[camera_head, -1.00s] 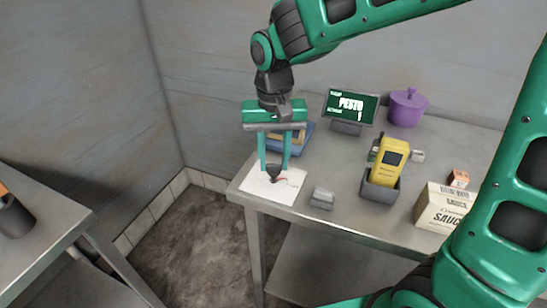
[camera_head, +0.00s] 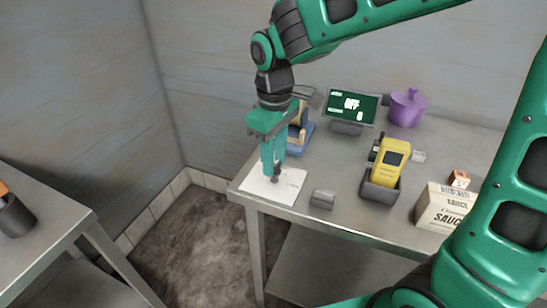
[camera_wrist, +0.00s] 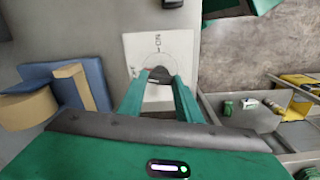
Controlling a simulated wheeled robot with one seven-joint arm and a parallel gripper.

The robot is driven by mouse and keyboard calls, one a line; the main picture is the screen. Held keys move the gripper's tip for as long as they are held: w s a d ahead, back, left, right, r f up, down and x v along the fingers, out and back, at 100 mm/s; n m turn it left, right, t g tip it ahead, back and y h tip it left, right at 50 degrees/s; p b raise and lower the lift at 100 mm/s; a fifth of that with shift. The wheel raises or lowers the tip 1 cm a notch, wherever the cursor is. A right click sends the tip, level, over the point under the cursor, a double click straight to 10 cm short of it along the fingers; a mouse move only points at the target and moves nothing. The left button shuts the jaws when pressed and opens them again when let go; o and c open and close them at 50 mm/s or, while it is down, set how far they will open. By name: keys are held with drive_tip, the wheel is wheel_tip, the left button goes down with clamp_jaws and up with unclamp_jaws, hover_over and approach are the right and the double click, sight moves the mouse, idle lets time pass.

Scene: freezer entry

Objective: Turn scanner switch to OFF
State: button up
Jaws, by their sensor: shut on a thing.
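The scanner switch is a dark knob (camera_wrist: 159,75) on a white plate (camera_wrist: 180,42) printed with a dial arc and marks. In the head view the plate (camera_head: 292,183) lies at the table's left front corner, with a bit of the knob (camera_head: 275,180) showing below my fingertips. My gripper (camera_head: 273,171) points down over the plate and is shut on the knob; the wrist view shows both fingers (camera_wrist: 158,82) at its sides. The display (camera_head: 352,106) behind it reads "OFF" with a 0 below.
A yellow scanner (camera_head: 390,160) stands in a dark holder (camera_head: 380,190). A small grey block (camera_head: 322,199) lies right of the plate. A blue item (camera_head: 302,133) is behind my gripper. A purple pot (camera_head: 407,108) and a sauce box (camera_head: 443,207) stand farther right.

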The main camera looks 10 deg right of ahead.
sight(275, 163)
drive_tip(key=shift+n, duration=1.1)
drive_tip(key=shift+d, duration=0.1)
drive_tip(key=o, duration=1)
drive_tip(key=shift+o, duration=0.2)
drive_tip(key=shift+r, duration=0.15)
wheel_tip(275, 163, up, 10)
drive_tip(key=shift+r, duration=0.25)
